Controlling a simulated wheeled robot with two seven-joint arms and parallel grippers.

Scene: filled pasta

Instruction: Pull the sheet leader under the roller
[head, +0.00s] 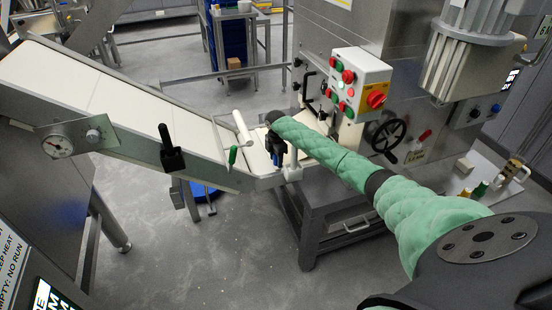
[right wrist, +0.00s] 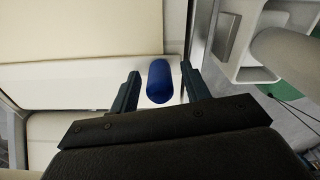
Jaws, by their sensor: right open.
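A pale sheet (head: 130,100) lies along the sloping conveyor and also fills the upper left of the right wrist view (right wrist: 90,35). A white roller (head: 242,128) stands across the conveyor's lower end, with a green handle (head: 233,155) beside it. My right gripper (head: 277,150) is at that lower end, right of the roller. In the right wrist view, the open fingers (right wrist: 160,88) stand on either side of a blue rounded tab (right wrist: 158,80) on a white strip. I cannot tell whether they touch it. My left gripper is out of view.
A machine with a red-and-green button box (head: 360,85) and a black handwheel (head: 388,136) stands right of the conveyor end. A black clamp handle (head: 170,150) sticks up from the conveyor's near rail. The floor in front is clear.

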